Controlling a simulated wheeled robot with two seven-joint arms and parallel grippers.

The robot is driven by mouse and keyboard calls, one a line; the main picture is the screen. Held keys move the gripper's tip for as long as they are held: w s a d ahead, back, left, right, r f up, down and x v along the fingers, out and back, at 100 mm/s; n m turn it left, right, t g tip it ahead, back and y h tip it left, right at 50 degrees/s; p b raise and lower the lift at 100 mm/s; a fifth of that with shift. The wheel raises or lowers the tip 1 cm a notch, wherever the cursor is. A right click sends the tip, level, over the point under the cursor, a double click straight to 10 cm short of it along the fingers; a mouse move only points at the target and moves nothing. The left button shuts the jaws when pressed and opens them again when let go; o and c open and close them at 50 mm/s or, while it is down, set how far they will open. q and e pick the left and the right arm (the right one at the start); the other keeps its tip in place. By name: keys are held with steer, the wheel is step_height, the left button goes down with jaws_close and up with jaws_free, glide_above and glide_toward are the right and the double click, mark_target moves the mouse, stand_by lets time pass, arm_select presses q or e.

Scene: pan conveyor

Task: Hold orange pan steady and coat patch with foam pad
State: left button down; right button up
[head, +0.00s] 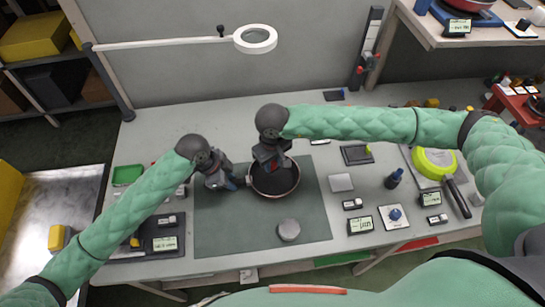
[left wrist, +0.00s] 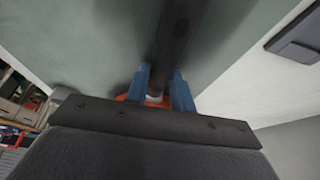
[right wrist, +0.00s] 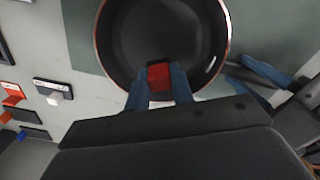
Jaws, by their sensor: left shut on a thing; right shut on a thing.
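The dark-bottomed pan with an orange-copper rim (head: 296,183) is on the green mat; it fills the top of the right wrist view (right wrist: 205,30). My left gripper (head: 233,183) is beside its left edge, shut on the pan's dark handle (left wrist: 178,35), with orange showing between the fingers (left wrist: 162,88). My right gripper (head: 273,166) is over the pan, shut on a small red block, seemingly the foam pad (right wrist: 158,76). The pad is over the near part of the pan floor; I cannot tell whether it touches. No distinct patch can be made out.
The green mat (head: 220,235) has free room in front, around a grey round puck (head: 289,230). A yellow-green pan (head: 432,160) lies at the right. Small displays, a blue-knobbed plate (head: 395,215) and a dark bottle (head: 393,179) stand right of the mat. A ring lamp (head: 255,39) hangs above.

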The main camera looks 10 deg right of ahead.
step_height(320, 180, down, 2)
steer(key=shift+f, duration=0.25)
steer(key=shift+s+f, duration=0.1)
steer(key=shift+s, duration=0.15)
steer(key=shift+s+r, duration=0.25)
steer(key=shift+s, duration=0.3)
steer(key=shift+s+r, duration=0.2)
steer(key=shift+s, duration=0.35)
steer(key=shift+s+f, duration=0.1)
steer(key=shift+s, duration=0.45)
steer(key=shift+w, duration=1.75)
steer(key=shift+w+d, duration=0.15)
steer(key=shift+d, duration=0.15)
steer(key=shift+s, duration=1.8)
steer(key=shift+w, duration=1.75)
steer(key=shift+w+r, duration=0.1)
steer(key=shift+r, duration=3.25)
steer(key=shift+a, duration=0.1)
